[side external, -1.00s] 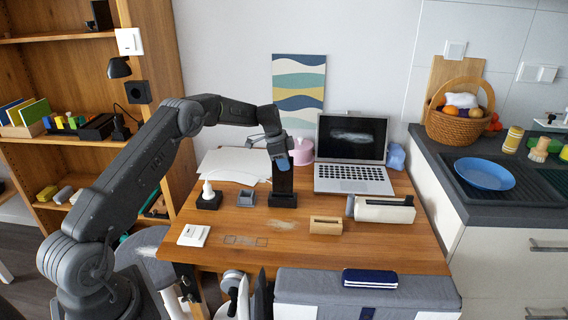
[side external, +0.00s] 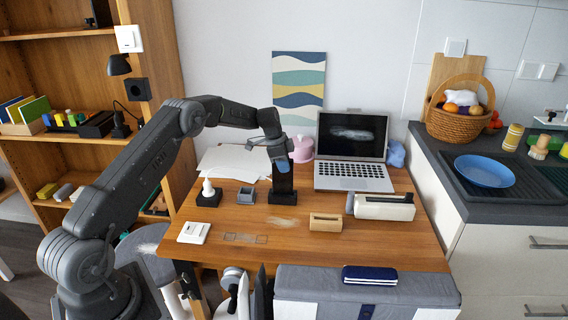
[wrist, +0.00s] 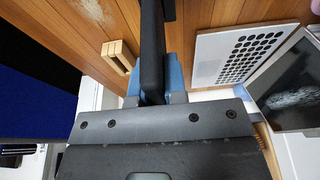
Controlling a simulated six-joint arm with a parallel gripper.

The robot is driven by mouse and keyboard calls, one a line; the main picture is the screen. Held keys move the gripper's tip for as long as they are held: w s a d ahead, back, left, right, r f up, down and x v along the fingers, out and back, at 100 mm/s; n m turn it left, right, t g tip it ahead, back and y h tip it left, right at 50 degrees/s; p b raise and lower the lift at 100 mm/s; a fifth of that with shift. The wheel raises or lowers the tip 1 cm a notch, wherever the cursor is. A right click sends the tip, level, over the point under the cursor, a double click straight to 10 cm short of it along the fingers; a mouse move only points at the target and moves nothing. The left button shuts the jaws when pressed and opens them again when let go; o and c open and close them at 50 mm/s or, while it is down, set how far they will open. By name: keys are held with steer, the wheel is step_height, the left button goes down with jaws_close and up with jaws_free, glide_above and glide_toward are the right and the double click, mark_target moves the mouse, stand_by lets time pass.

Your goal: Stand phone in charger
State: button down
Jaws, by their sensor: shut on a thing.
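The phone (side external: 281,184) is a dark, thin slab standing nearly upright on the desk. Its lower end is at the black charger base (side external: 284,197), and I cannot tell whether it is fully seated. My gripper (side external: 281,163) is shut on the phone's upper part from above. In the wrist view, the blue fingertips (wrist: 153,80) press on both sides of the phone (wrist: 151,45), which shows as a dark edge. The contact at the base is too small and dark to make out.
A laptop (side external: 351,178) stands open to the right. A wooden slotted block (side external: 325,223) is in front, also in the wrist view (wrist: 117,57). A small grey box (side external: 246,195) and a plug-like white item (side external: 208,188) on a black base stand left. The front desk middle is mostly clear.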

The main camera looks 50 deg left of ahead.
steer(key=shift+f, duration=1.1)
steer(key=c, duration=1.1)
jaws_free()
steer(key=v, duration=1.2)
steer(key=shift+r, duration=0.25)
steer(key=shift+s+a+r, duration=0.15)
steer(key=shift+r, duration=0.45)
